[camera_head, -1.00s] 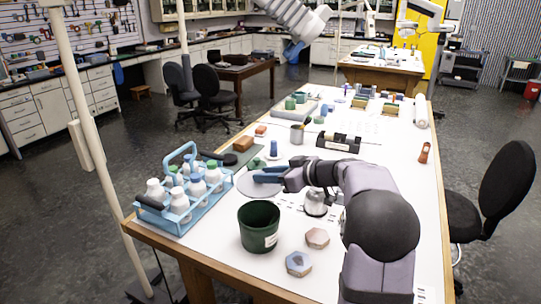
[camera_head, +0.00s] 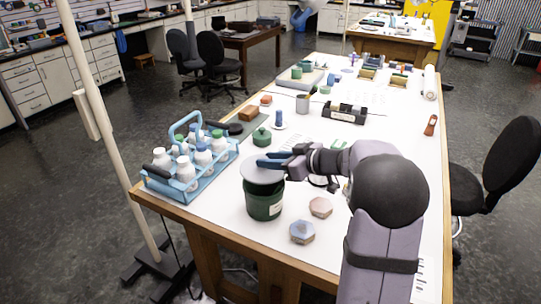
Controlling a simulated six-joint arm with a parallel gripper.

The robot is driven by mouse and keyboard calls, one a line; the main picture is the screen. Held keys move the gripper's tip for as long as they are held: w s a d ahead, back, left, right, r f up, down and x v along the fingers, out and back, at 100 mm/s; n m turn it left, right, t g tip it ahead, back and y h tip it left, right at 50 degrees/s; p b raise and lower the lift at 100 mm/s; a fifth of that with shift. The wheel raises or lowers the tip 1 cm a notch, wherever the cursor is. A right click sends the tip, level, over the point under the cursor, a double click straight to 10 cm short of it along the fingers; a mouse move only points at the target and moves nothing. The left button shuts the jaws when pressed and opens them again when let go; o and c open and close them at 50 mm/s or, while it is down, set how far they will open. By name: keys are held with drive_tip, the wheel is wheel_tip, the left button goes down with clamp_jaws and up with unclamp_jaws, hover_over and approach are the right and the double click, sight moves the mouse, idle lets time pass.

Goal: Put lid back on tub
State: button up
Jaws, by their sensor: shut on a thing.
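The dark green tub (camera_head: 264,203) stands upright near the front of the white table. The grey round lid (camera_head: 257,174) is over the tub's mouth and covers most of the opening; I cannot tell whether it is seated on the rim or just above it. My gripper (camera_head: 268,160) reaches in from the right with its blue fingers shut at the top of the lid. The fingers hide the part of the lid they hold.
A blue bottle carrier (camera_head: 180,182) with several white bottles stands left of the tub. Two hexagonal blocks, one pink (camera_head: 320,207) and one blue-grey (camera_head: 302,231), lie to the right. A small green lidded pot (camera_head: 262,137) stands behind on the table (camera_head: 330,86).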

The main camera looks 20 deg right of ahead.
drive_tip(key=shift+f, duration=0.7)
drive_tip(key=shift+f+b, duration=0.55)
drive_tip(key=shift+f, duration=0.25)
drive_tip(key=shift+f+b, duration=0.35)
drive_tip(key=shift+b, duration=0.45)
drive_tip(key=shift+f+b, duration=0.25)
drive_tip(key=shift+b, duration=2.7)
idle(0.7)
idle(0.5)
drive_tip(key=o, duration=1.6)
